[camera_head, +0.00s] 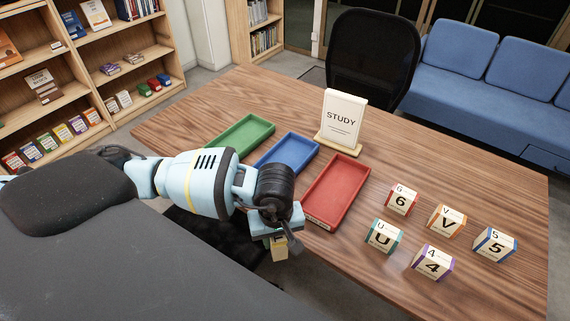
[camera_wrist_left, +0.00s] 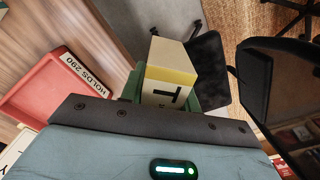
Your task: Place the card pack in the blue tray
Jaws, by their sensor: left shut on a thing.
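The blue tray (camera_head: 288,150) lies on the wooden table between the green and red trays, and it looks empty. My left gripper (camera_head: 278,236) is in front of the table's near edge, below the red tray in the head view. It is shut on a cream card pack with a yellow band (camera_head: 279,249). In the left wrist view the card pack (camera_wrist_left: 172,68) sits between the green fingers of the gripper (camera_wrist_left: 163,92), with a dark letter partly hidden. The pack is held over the floor, clear of the table. My right gripper is not in view.
The green tray (camera_head: 241,135) and red tray (camera_head: 337,191) flank the blue one. A STUDY sign (camera_head: 342,117) stands behind them. Several lettered packs, including a purple-edged one (camera_head: 432,264), stand at the right. A black chair (camera_head: 366,60) is behind the table.

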